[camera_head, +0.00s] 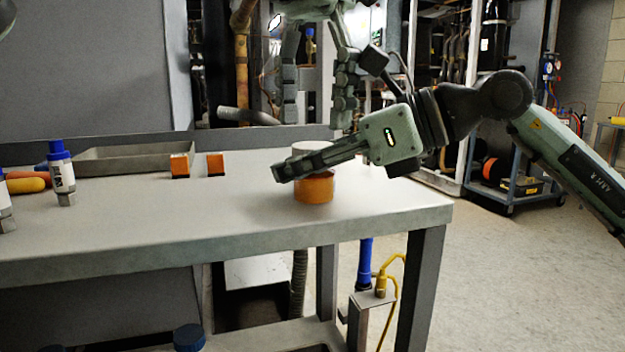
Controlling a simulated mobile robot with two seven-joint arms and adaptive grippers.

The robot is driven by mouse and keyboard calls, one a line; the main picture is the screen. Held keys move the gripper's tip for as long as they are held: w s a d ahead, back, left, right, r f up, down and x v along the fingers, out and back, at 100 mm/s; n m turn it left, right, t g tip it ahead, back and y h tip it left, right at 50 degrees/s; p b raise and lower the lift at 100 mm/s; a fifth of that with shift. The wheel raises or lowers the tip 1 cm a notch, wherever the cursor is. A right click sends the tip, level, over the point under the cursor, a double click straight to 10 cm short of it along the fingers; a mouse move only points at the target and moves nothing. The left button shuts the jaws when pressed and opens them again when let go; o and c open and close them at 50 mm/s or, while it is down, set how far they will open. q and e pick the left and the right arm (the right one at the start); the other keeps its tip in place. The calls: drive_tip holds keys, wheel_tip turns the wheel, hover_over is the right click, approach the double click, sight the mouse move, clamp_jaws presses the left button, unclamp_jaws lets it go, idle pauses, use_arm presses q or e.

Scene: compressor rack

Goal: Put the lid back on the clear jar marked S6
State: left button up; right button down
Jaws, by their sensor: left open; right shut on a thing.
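A round jar with orange contents (315,190) stands upright near the right end of the grey workbench (240,212). Its marking is not readable. My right gripper (283,171) reaches in from the right and is shut on the jar, its fingers across the jar's upper side and hiding part of it. A pale round top (309,146) shows above the fingers; I cannot tell whether it is a lid or the jar's clear wall. My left gripper (318,118) points down just above the jar, with its fingers spread apart and nothing seen between them.
Two small orange blocks (180,166) (216,164) stand left of the jar. A shallow metal tray (130,160) lies behind them. The bench front between is clear.

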sight(313, 145)
use_arm(q)
drive_tip(key=shift+r, duration=2.35)
use_arm(e)
drive_tip(key=c, duration=0.8)
unclamp_jaws()
drive_tip(key=shift+o, duration=0.2)
drive_tip(key=shift+s+d, duration=0.1)
drive_tip(key=v, duration=1.1)
drive_tip(key=shift+s+d+r, duration=0.15)
drive_tip(key=shift+d+r, duration=0.05)
drive_tip(key=shift+d, duration=0.15)
